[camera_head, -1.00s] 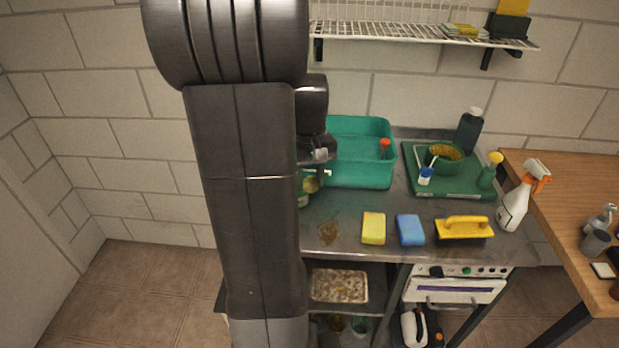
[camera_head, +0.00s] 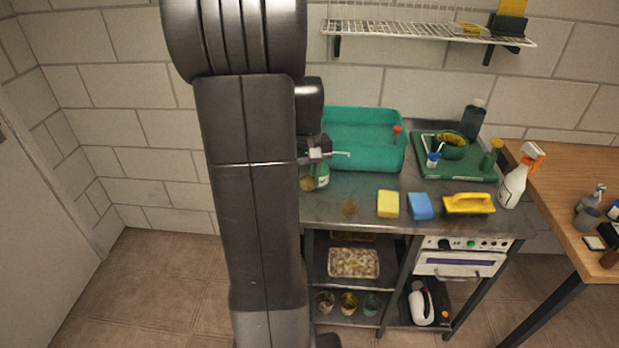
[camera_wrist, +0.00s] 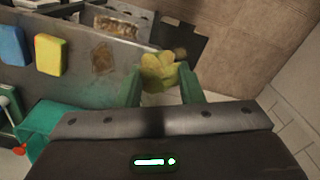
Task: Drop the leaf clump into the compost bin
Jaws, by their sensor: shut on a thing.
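The leaf clump is a yellow-green, lobed thing (camera_wrist: 158,76) between the two green fingers of my gripper (camera_wrist: 161,69) in the wrist view. The gripper is shut on it and holds it near the edge of the metal counter. In the head view, my arm hides part of the gripper (camera_head: 314,176); a small yellowish bit of the clump (camera_head: 307,184) shows beside it, in front of the teal tub. I cannot make out a compost bin for certain in either view.
The metal counter (camera_head: 370,212) holds a teal tub (camera_head: 365,158), a yellow sponge (camera_head: 388,204), a blue sponge (camera_head: 419,206), a yellow-handled brush (camera_head: 468,204) and a green tray (camera_head: 425,165). A brown stain (camera_head: 348,208) marks it. A wooden table (camera_head: 570,185) stands at right. Floor at left is clear.

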